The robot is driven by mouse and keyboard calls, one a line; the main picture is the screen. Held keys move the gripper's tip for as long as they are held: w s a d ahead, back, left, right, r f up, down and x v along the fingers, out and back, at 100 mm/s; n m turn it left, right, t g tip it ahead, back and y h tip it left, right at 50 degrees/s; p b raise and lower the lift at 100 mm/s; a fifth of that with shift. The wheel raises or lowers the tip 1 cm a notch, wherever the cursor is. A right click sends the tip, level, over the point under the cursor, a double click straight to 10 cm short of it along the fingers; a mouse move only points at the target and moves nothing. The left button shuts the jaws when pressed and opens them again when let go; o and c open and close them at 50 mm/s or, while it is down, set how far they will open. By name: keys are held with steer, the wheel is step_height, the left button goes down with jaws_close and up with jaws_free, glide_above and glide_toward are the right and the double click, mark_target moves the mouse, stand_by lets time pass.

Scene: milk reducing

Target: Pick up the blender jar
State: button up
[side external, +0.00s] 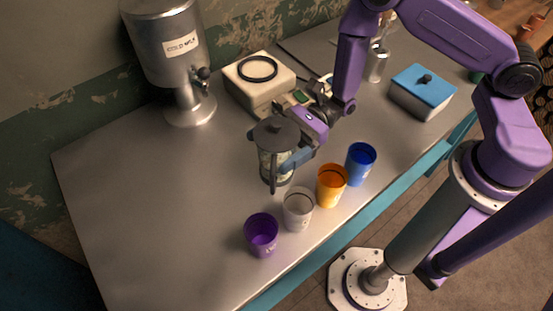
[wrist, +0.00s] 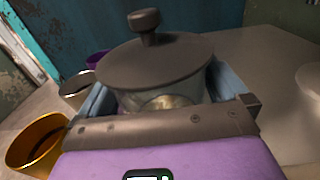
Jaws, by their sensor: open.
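The blender jar (side external: 271,168) is a clear jar with a dark grey knobbed lid and a dark handle. It appears upright on the metal table, behind the row of cups. In the wrist view, its lid (wrist: 155,62) fills the middle and hides much of the clear body. My gripper (side external: 277,148) is at the upper part of the jar, its blue fingers on either side. The fingers also show left and right of the jar in the wrist view (wrist: 160,95). They are open; I cannot tell whether either touches the jar.
Purple (side external: 262,236), grey (side external: 298,210), orange (side external: 331,186) and blue (side external: 360,165) cups line the front edge close by. A cream appliance base (side external: 258,82) stands behind. A steel dispenser (side external: 170,50) is at back left, and a blue-lidded box (side external: 422,92) at right. The table's left is clear.

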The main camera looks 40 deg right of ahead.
steer(key=c, duration=1.4)
steer(key=shift+r, duration=0.15)
